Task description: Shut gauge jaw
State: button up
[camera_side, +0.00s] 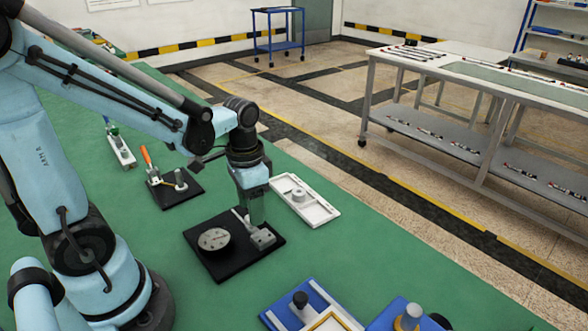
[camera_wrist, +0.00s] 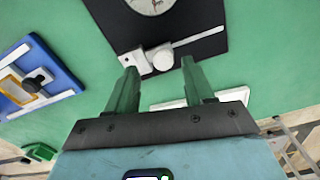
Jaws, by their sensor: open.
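The gauge is a black base plate (camera_side: 212,262) on the green table, with a round grey dial (camera_side: 214,239) and a small grey jaw block (camera_side: 263,238) beside it. In the wrist view the dial (camera_wrist: 153,4) is cut by the top edge. Below it are a pale block (camera_wrist: 133,61), a white round knob (camera_wrist: 162,57) and a thin bar (camera_wrist: 199,41) running to the right. My gripper (camera_wrist: 158,68) is open and empty, its green fingers apart on either side of the knob in the picture. In the side view my gripper (camera_side: 258,212) points down just above the jaw block; I cannot tell whether it touches.
A white tray (camera_side: 318,215) with a round part lies close behind the gauge. A black plate (camera_side: 166,197) with an orange-handled clamp (camera_side: 147,157) stands at the left. A blue fixture (camera_side: 283,314) is at the front. Green table is clear between them.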

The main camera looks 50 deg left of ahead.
aim_at(265, 233)
notch_tip(265, 233, up, 10)
jog(key=shift+r, duration=0.15)
dwell(0.4)
jog(key=d+t, duration=0.1)
jog(key=t, duration=0.1)
jog(key=d+f+n+t, duration=0.1)
jog(key=t, duration=0.1)
jog(key=d+f+n+t, duration=0.1)
jog(key=t, duration=0.2)
jog(key=shift+w+d+f, duration=0.2)
jog(key=shift+w, duration=0.2)
dwell(0.8)
